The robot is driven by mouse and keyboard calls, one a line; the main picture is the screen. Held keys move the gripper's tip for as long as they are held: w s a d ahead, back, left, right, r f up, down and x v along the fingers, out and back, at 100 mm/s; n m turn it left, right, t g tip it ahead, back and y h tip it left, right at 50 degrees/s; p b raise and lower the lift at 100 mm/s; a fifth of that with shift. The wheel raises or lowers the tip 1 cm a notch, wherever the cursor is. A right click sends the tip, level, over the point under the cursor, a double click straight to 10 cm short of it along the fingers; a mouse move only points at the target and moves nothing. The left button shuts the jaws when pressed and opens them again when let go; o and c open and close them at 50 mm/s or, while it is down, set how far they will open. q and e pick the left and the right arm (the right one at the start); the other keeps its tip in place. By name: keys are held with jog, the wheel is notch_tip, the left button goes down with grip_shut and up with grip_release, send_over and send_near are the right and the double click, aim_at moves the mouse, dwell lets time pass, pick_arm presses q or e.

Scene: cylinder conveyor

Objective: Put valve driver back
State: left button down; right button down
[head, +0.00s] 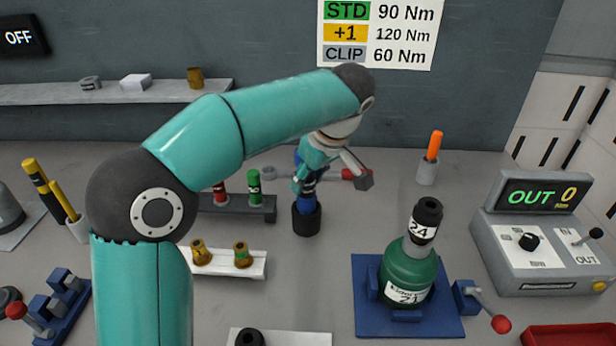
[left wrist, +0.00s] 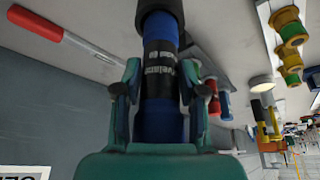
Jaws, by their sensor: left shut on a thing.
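The valve driver (head: 305,203) is a blue cylinder with a black lettered band, which shows close up in the left wrist view (left wrist: 160,118). My left gripper (head: 304,189) is shut on it, with one finger on each side of its body in the left wrist view (left wrist: 160,82). The driver's lower end meets a black round cup (head: 306,220) on the bench. I cannot tell how deep it sits in the cup. In the head view the driver looks about upright, and my gripper and wrist hide its upper part. My right gripper is not in view.
A red-handled wrench (head: 352,174) lies behind the driver. A rack (head: 236,208) with red and green pieces stands to the left. A green bottle-shaped valve (head: 408,272) on a blue base, and a control box (head: 545,240) reading OUT 0, stand to the right.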

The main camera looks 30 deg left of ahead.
pick_arm(q)
jog(key=shift+s+d+f+b, duration=0.1)
jog(key=shift+s+f+b, duration=0.05)
jog(key=shift+f+b, duration=0.35)
jog(key=c, duration=0.8)
grip_release()
jog(key=shift+c, duration=0.2)
jog(key=shift+o, duration=1.2)
